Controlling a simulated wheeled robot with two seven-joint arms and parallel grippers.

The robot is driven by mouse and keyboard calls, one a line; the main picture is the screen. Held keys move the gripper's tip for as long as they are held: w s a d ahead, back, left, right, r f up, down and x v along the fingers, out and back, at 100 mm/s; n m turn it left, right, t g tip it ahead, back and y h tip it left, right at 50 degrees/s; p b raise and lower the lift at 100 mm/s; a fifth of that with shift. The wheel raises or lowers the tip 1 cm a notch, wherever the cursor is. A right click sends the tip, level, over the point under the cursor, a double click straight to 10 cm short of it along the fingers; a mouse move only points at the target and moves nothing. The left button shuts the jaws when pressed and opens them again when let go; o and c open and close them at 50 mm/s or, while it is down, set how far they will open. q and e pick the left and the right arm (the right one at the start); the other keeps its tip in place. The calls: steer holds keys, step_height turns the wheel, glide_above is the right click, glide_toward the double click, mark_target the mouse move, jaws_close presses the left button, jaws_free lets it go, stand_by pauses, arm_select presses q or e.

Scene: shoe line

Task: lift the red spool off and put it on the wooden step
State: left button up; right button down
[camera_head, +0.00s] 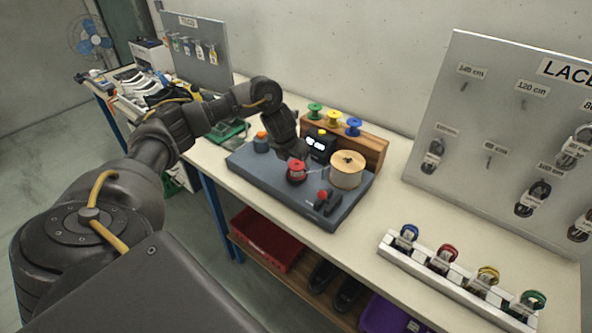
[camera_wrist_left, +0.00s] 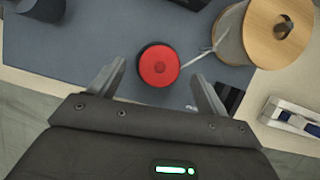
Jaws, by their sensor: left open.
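The red spool (camera_head: 297,170) sits on the grey machine base, left of a large cream thread reel (camera_head: 347,169). A pale thread runs from it to the reel. In the left wrist view the red spool (camera_wrist_left: 158,66) is seen from above, just beyond and between the fingertips. My left gripper (camera_head: 295,156) is open and empty, over the spool; its fingers (camera_wrist_left: 160,80) stand apart on either side. The wooden step (camera_head: 372,150) is behind the machine, with green, yellow and blue spools on top. My right gripper is not in view.
The grey base (camera_head: 252,165) also carries a small dark box with a lit display (camera_head: 318,146) and a red-knobbed lever (camera_head: 322,196). A white rack (camera_head: 400,252) with several lace bundles is at front right. A grey lace board (camera_head: 470,110) stands behind.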

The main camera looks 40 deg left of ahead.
mark_target(297, 164)
arm_select(q)
steer(key=p+x, duration=0.1)
steer(key=x, duration=0.3)
steer(key=shift+w+f, duration=0.1)
steer(key=shift+f, duration=0.15)
steer(key=c, duration=1.3)
steer(key=shift+r, duration=0.1)
